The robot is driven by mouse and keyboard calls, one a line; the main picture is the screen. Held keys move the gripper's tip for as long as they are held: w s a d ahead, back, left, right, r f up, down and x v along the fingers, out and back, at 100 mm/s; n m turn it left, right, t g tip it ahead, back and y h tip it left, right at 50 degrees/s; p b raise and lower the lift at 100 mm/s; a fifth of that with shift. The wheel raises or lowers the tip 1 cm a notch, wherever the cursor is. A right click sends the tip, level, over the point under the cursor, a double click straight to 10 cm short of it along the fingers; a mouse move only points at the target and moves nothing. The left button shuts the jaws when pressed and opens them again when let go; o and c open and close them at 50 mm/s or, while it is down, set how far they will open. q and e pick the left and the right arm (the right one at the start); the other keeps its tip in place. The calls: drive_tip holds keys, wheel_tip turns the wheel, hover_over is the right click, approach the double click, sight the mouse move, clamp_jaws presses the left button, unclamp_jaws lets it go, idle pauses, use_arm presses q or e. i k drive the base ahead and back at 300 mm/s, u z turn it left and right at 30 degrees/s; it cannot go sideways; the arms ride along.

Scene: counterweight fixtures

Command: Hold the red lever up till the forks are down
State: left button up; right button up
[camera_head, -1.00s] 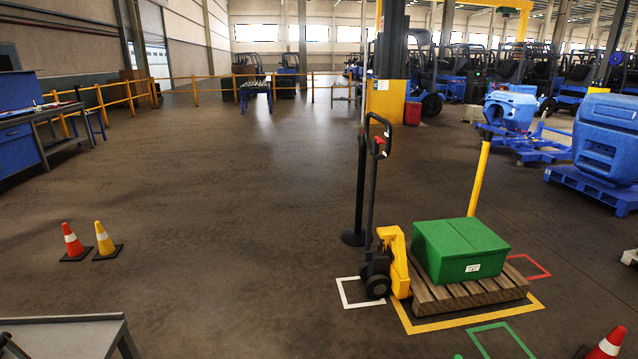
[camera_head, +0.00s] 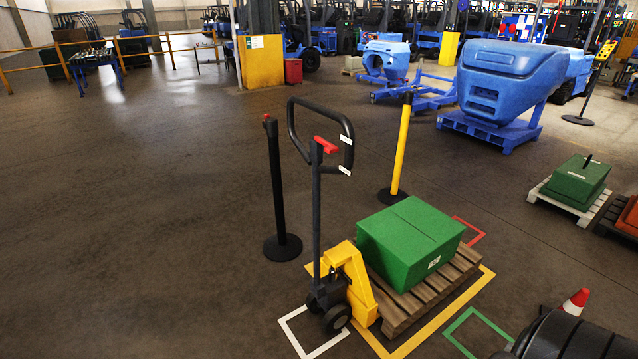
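The yellow pallet jack (camera_head: 350,281) stands upright on the floor with a black loop handle (camera_head: 291,128). The red lever (camera_head: 326,145) sits near the top of its shaft, inside the loop. The forks are hidden under a wooden pallet (camera_head: 432,294) that carries a green box (camera_head: 410,241). I cannot tell from here how high the forks are. A dark, rounded part at the bottom right looks like part of my arm. Neither gripper's fingers show in the head view, and nothing touches the lever or handle.
A black post (camera_head: 277,190) stands left of the jack and a yellow post (camera_head: 401,150) behind it. Yellow, white, red and green floor outlines surround the pallet. A cone (camera_head: 575,302) is at lower right, and another green box (camera_head: 577,182) on a pale pallet (camera_head: 564,205) is at right. The left floor is open.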

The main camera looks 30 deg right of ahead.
sight(329, 149)
drive_tip(key=i, duration=1.95)
drive_tip(key=z, duration=2.5)
